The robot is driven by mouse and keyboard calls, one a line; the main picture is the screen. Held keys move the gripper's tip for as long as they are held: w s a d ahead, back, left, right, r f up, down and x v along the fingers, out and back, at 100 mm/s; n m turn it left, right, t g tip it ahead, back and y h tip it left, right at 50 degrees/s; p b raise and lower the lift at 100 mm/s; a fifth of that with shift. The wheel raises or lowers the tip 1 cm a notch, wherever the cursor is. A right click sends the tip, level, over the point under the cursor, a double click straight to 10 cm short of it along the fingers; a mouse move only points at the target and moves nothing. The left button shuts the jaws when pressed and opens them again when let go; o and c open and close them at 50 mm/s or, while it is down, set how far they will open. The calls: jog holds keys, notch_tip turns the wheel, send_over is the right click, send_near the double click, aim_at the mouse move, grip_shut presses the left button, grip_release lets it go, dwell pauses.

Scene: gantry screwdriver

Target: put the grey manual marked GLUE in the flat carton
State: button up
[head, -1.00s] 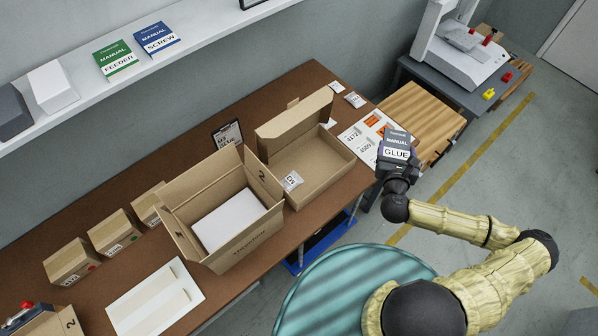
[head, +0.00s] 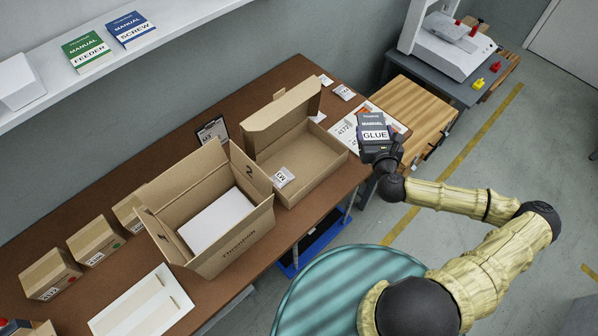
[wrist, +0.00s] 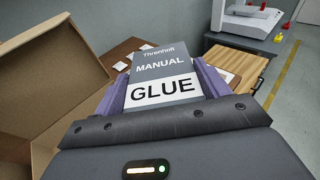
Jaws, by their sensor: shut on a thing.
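The grey manual marked GLUE (head: 373,132) is held in my gripper (head: 382,154), to the right of the flat carton, above the right end of the bench. In the wrist view the manual (wrist: 163,75) sits between the two purple fingers of my gripper (wrist: 162,92), its label facing the camera. The flat carton (head: 332,160) stands open on the bench, its lid raised at the back. A small white bag marked M3 (head: 283,177) lies at its left front edge. The carton (wrist: 50,70) fills the left of the wrist view.
A taller open box (head: 240,243) with a white block inside stands left of the flat carton. Printed sheets (head: 345,135) lie right of it. Small cartons (head: 93,240) and a white panel (head: 143,308) are further left. Green and blue manuals (head: 87,52) lie on the shelf.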

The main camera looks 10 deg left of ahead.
jog(key=a+f+n+g+y+b, duration=0.2)
jog(key=a+n+g+y+b, duration=0.3)
jog(key=a+b, duration=0.8)
jog(key=w+n+y+b, duration=0.1)
jog(key=n+y+b, duration=0.2)
jog(key=b, duration=0.3)
jog(key=shift+a+f+g+y, duration=0.15)
jog(key=shift+f+g+y, duration=0.2)
jog(key=shift+y, duration=0.35)
notch_tip(320, 180, down, 6)
jog(key=b, duration=0.1)
jog(key=shift+f, duration=0.15)
jog(key=shift+f+b, duration=0.35)
jog(key=shift+f, duration=1.45)
jog(key=shift+f, duration=0.6)
